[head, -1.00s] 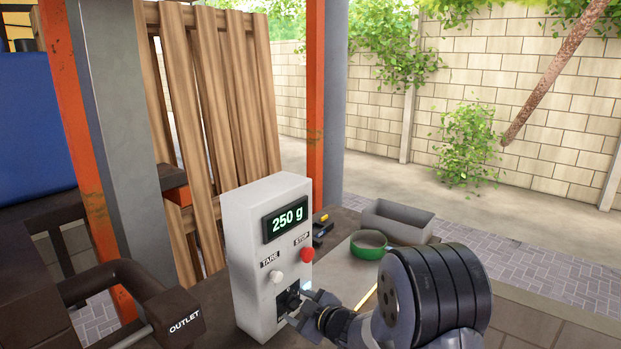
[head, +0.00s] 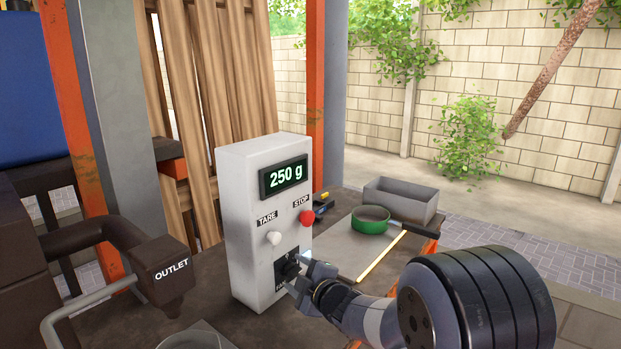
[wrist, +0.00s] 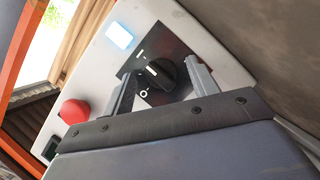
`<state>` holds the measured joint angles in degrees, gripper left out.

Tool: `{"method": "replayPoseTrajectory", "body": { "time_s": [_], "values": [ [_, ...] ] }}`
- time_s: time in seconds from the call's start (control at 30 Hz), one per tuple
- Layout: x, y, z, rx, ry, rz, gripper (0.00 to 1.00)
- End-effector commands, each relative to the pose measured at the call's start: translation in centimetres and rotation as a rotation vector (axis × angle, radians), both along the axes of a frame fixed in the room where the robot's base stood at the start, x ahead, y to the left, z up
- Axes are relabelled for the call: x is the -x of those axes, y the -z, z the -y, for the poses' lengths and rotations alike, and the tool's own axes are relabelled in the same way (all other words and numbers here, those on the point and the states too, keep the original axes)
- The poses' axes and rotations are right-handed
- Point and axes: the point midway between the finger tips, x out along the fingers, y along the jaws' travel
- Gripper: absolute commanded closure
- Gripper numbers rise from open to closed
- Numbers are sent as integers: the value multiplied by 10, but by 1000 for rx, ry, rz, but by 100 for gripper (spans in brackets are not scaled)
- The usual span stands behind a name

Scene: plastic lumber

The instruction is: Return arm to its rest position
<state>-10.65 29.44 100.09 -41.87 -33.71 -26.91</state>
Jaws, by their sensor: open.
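My gripper (head: 304,280) is at the lower front of a white control box (head: 240,200). Its jaws are open. In the wrist view its two fingers (wrist: 163,90) stand apart on either side of a black rotary knob (wrist: 160,73) on a black plate marked I and O. I cannot tell whether a finger touches the knob. In the head view the knob (head: 288,266) is partly hidden by the gripper. The box display (head: 285,176) reads 250 g. A light square (wrist: 119,36) glows on the box in the wrist view.
A red STOP button (head: 307,217) and a white TARE button (head: 273,238) are on the box front. A green round container (head: 370,221) and a grey bin (head: 400,205) stand to the right. A brown OUTLET spout (head: 168,275) is at left, above a container rim (head: 195,338).

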Motion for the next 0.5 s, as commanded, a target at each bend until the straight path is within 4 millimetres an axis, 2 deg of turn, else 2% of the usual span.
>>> {"method": "replayPoseTrajectory", "body": {
  "time_s": [0.03,0.5],
  "values": [
    [0,5,0,13,-1,18,44],
    [1,6,-1,154,0,200,44]
  ]
}}
